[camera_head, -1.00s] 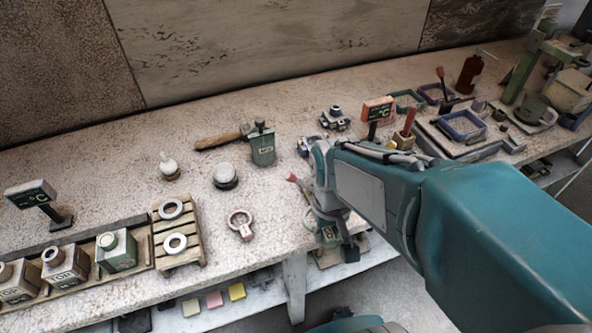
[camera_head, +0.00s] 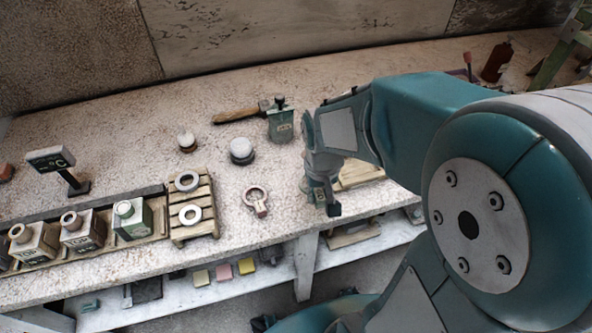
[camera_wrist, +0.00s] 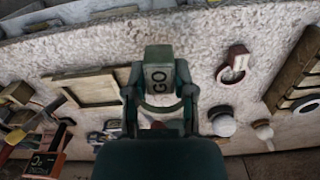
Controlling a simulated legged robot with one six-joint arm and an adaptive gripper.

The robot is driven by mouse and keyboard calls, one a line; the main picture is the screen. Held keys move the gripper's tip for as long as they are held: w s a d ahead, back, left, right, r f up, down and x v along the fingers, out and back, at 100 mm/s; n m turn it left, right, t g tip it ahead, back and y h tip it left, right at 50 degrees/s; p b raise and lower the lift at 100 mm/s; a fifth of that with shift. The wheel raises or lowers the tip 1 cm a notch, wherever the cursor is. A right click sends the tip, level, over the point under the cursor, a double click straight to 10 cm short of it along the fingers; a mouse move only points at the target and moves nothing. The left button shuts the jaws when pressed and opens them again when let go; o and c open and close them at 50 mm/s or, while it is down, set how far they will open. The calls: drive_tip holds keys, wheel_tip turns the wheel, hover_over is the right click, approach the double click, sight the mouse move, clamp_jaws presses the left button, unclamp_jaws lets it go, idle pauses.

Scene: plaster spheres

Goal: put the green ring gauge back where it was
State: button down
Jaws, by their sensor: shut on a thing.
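My gripper (camera_wrist: 160,98) is shut on the green ring gauge (camera_wrist: 158,76), whose grey-green block end marked GO shows between the fingers in the wrist view. Its ring is hard to make out against the fingers. In the head view my gripper (camera_head: 322,196) points down over the front part of the bench, and the gauge is small and dark there. A reddish ring gauge (camera_head: 256,207) lies flat on the bench to the left of my gripper; it also shows at the right in the wrist view (camera_wrist: 236,62).
A pallet (camera_head: 204,222) with two pale rings stands left of the reddish gauge. A round pale-topped weight (camera_head: 241,151), a green canister (camera_head: 281,126) and a hammer (camera_head: 236,115) lie farther back. A shallow wooden tray (camera_wrist: 88,90) shows in the wrist view, partly behind my arm in the head view.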

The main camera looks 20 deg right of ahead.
hover_over(302, 203)
drive_tip(key=s, duration=0.1)
drive_tip(key=f, duration=0.5)
drive_tip(key=shift+s+d, duration=0.2)
drive_tip(key=shift+d, duration=0.1)
drive_tip(key=shift+w+f, duration=0.2)
drive_tip(key=f, duration=0.1)
drive_tip(key=w+f, duration=0.1)
drive_tip(key=f, duration=0.1)
drive_tip(key=shift+a, duration=0.2)
drive_tip(key=shift+a+f, duration=0.2)
drive_tip(key=shift+f, duration=0.2)
drive_tip(key=shift+d, duration=0.2)
drive_tip(key=shift+f, duration=0.2)
drive_tip(key=shift+c, duration=2.2)
unclamp_jaws()
